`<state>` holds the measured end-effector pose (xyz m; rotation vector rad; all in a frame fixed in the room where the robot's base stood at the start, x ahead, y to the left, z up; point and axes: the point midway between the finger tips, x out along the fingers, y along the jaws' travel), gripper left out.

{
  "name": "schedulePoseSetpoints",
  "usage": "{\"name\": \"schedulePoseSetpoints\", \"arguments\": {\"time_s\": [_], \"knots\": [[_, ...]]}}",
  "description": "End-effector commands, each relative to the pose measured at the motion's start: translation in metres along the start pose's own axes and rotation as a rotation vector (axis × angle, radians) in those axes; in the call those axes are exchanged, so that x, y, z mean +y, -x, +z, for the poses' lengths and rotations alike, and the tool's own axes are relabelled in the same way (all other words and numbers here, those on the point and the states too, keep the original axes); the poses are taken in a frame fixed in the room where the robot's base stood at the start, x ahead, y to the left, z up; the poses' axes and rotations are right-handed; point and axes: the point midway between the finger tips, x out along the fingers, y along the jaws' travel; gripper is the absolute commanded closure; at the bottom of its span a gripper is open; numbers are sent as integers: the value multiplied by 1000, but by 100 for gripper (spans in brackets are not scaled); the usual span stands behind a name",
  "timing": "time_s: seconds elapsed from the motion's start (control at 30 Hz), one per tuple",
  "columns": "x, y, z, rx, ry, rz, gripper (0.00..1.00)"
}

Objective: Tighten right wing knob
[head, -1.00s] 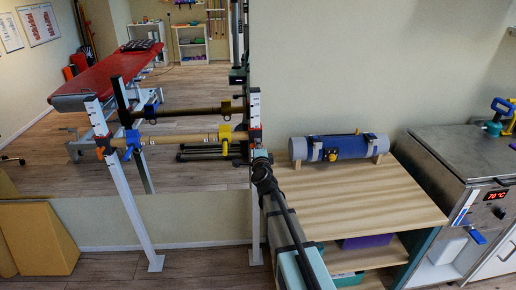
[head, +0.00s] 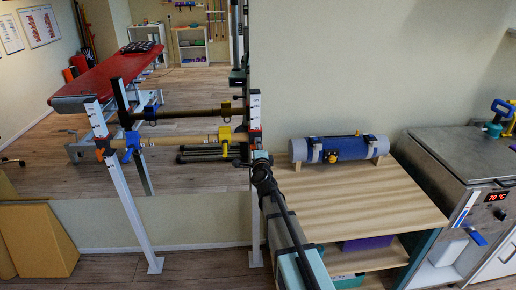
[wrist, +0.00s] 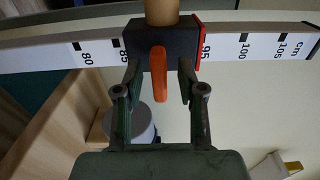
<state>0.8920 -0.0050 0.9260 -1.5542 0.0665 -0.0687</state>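The right wing knob (wrist: 158,73) is orange and sits on a dark clamp block (wrist: 180,46) in the wrist view. The block rides on a white post with a centimetre scale (wrist: 225,48); its red edge is by the 95 mark. My gripper (wrist: 159,80) is open, one finger on each side of the knob, with a visible gap on both sides. The knob's wing runs lengthwise between the fingers. In the head view my arm reaches the right post (head: 255,110), and the knob cannot be made out there. A wooden bar (head: 180,139) spans the two posts.
The left post (head: 122,205) carries an orange knob. A blue clamp (head: 132,146) and a yellow clamp (head: 225,134) sit on the bar. A mirror (head: 60,165) stands behind. A wooden shelf unit (head: 385,205) with a blue-grey roll (head: 340,149) is at right.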

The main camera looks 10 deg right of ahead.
Motion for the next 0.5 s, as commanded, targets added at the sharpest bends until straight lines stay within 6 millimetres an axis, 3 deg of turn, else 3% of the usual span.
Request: {"name": "schedulePoseSetpoints", "arguments": {"time_s": [0.27, 0.5], "knots": [[0, 10, 0, 0, 1, 0, 61], [0, 46, 0, 0, 0, 1, 61]]}}
